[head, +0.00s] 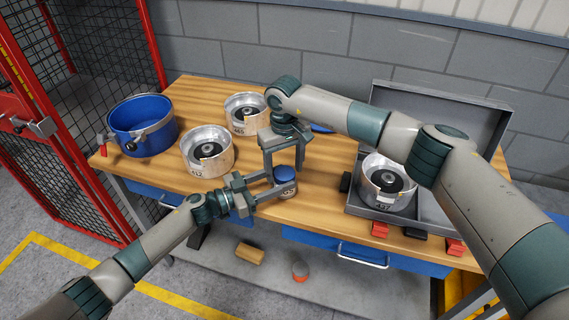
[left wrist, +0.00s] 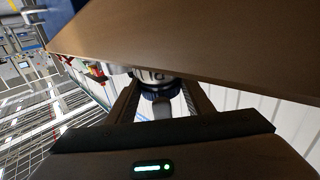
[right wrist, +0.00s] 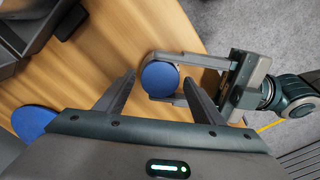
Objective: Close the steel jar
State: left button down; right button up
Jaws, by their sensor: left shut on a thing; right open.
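The steel jar (head: 288,190) stands near the front edge of the wooden table, small, upright and labelled. A round blue lid (head: 285,172) covers its top; whether it is fully seated I cannot tell. In the right wrist view the lid (right wrist: 160,79) shows as a blue disc from above. My left gripper (head: 277,187) is shut on the jar from the left side, its fingers on either side. The left wrist view shows the jar (left wrist: 152,76) between the fingers. My right gripper (head: 285,161) is open, pointing down over the lid, fingers apart on either side.
Metal drums (head: 207,151) (head: 246,113) and a blue pot (head: 142,126) stand at the left. An open grey case (head: 432,214) at the right holds another drum (head: 387,182). A flat blue thing (head: 321,128) lies behind my right gripper.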

jog(key=c, duration=1.1)
jog(key=shift+m, duration=1.7)
jog(key=o, duration=1.2)
jog(key=shift+c, duration=0.2)
jog(key=shift+r, duration=0.1)
